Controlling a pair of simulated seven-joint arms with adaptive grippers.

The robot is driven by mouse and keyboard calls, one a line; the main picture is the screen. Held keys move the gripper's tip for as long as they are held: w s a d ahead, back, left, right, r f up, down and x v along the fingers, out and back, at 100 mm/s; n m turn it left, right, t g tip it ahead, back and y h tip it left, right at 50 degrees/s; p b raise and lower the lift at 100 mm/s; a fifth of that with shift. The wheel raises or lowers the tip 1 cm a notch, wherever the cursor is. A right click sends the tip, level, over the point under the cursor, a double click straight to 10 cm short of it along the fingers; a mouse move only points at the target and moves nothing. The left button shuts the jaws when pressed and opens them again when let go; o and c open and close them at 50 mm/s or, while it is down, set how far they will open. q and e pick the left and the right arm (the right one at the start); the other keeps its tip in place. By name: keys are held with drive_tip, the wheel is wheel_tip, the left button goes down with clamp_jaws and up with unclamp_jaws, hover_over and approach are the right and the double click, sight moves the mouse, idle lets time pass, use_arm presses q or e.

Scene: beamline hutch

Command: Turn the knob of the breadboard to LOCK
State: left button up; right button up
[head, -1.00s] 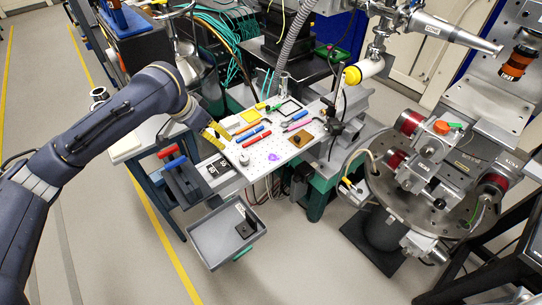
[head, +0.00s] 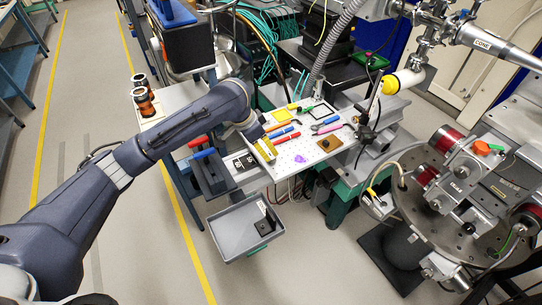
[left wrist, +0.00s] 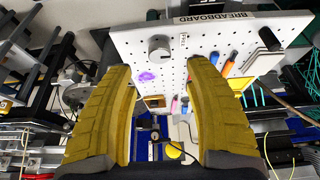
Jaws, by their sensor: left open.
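The white perforated breadboard (head: 312,160) lies on the bench in the middle of the head view, with pens and small parts on it. In the left wrist view the breadboard (left wrist: 205,65) shows its BREADBOARD label and a round grey knob (left wrist: 160,47) near one edge. My left gripper (head: 265,150) is over the near-left end of the board and hides the knob in the head view. Its yellow fingers (left wrist: 160,100) are open and empty, with the knob appearing beyond the gap between them, apart from both.
A grey tray (head: 242,233) hangs below the board's near side. Red- and blue-handled tools stand in a dark holder (head: 208,175) to the left. A round instrument stage (head: 450,220) stands at the right. A post with a clamp (head: 368,125) rises at the board's right edge.

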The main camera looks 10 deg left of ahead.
sight(271, 156)
use_arm(q)
drive_tip(key=shift+x, duration=3.4)
drive_tip(key=shift+c, duration=0.2)
clamp_jaws()
